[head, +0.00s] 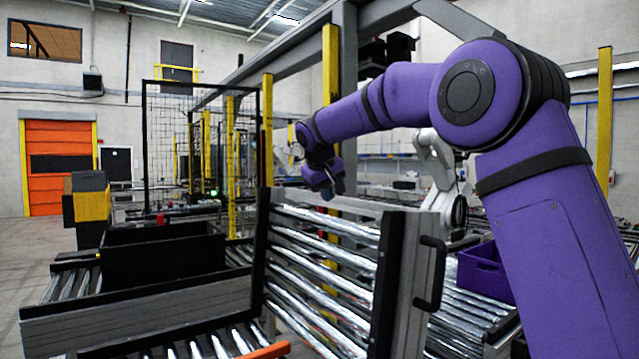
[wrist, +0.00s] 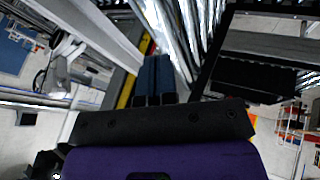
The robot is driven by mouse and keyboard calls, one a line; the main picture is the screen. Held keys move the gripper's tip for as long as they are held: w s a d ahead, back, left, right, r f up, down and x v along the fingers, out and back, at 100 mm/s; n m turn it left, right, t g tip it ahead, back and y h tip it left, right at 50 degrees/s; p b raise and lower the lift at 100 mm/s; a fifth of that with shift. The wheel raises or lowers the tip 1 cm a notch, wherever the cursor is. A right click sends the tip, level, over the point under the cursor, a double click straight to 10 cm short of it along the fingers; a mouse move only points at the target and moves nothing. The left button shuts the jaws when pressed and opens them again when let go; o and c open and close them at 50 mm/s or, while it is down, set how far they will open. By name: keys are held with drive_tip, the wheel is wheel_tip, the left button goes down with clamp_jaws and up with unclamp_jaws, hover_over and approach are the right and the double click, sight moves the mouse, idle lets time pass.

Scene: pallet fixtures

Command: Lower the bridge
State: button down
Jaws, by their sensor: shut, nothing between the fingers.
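The bridge is a roller section with a grey frame (head: 405,270), dark edges and a black handle on its right side. It stands raised and steep in the middle of the head view, its shiny rollers facing me. My gripper (head: 327,188) is at the end of the purple arm, just above the bridge's top edge and left of the handle. Whether it touches the bridge I cannot tell. In the wrist view, the blue fingers of my gripper (wrist: 155,75) are together and hold nothing. Shiny rollers show beyond them.
A black crate (head: 165,265) sits on the roller conveyor (head: 150,310) at the left. A purple crate (head: 485,270) stands on rollers to the right, partly behind my arm. An orange bar (head: 265,351) shows at the front. A mesh fence (head: 200,140) stands behind. Open floor lies far left.

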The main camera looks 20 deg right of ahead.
drive_tip(key=shift+w+d+f, duration=0.1)
drive_tip(key=shift+w+d, duration=0.05)
drive_tip(key=shift+d, duration=0.4)
drive_tip(key=shift+w+d+f, duration=0.1)
drive_tip(key=shift+w+d, duration=0.05)
drive_tip(key=shift+d, duration=0.4)
